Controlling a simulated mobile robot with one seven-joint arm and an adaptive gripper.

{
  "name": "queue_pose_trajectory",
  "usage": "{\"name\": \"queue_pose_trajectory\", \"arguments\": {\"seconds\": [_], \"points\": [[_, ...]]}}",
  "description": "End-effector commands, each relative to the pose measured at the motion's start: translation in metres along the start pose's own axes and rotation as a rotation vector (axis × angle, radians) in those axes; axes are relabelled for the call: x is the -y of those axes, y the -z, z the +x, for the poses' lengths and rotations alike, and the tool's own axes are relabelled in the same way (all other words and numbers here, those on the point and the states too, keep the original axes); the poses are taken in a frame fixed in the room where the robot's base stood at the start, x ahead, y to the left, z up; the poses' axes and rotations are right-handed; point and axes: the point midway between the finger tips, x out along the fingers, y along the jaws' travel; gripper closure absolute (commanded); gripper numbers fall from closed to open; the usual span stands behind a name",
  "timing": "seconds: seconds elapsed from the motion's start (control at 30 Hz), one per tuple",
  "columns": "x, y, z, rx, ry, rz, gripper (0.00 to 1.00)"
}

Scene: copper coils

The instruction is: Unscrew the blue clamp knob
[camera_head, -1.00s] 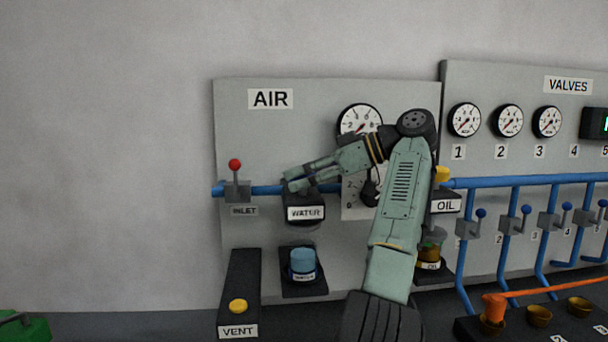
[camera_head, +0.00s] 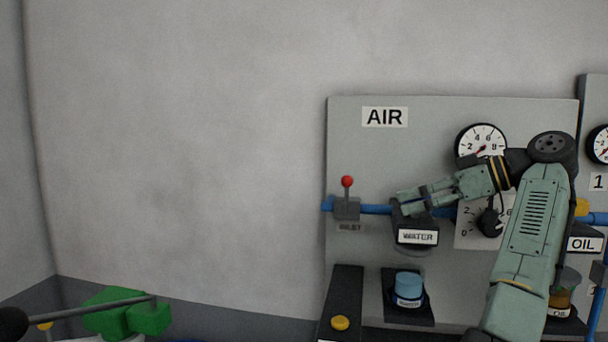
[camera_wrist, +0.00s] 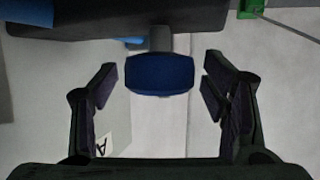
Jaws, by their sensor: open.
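The blue clamp knob (camera_wrist: 160,76) is a dark blue rounded block on a short grey stem in the wrist view. It sits between the two dark fingers of my gripper (camera_wrist: 158,84), with a gap on each side. The gripper is open and holds nothing. In the head view my green gripper (camera_head: 408,202) is at the top of the black WATER unit (camera_head: 417,251), in front of the blue pipe on the AIR panel (camera_head: 370,145). I cannot make out the knob there; the gripper seems to cover it.
A red-tipped INLET lever (camera_head: 347,200) stands left of my gripper. A gauge (camera_head: 481,143) and a black dial (camera_head: 489,222) are to its right. A green object (camera_head: 130,313) is at lower left.

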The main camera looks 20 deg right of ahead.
Motion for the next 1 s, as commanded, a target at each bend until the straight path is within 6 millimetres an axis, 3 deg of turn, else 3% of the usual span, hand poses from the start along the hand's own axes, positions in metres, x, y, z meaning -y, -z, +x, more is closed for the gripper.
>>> {"name": "queue_pose_trajectory", "arguments": {"seconds": [0.47, 1.0], "points": [[0.0003, -0.0008, 0.0017, -0.002, -0.163, 0.063, 0.32], [0.0019, 0.0007, 0.0030, -0.004, -0.616, 0.253, 0.32]]}}
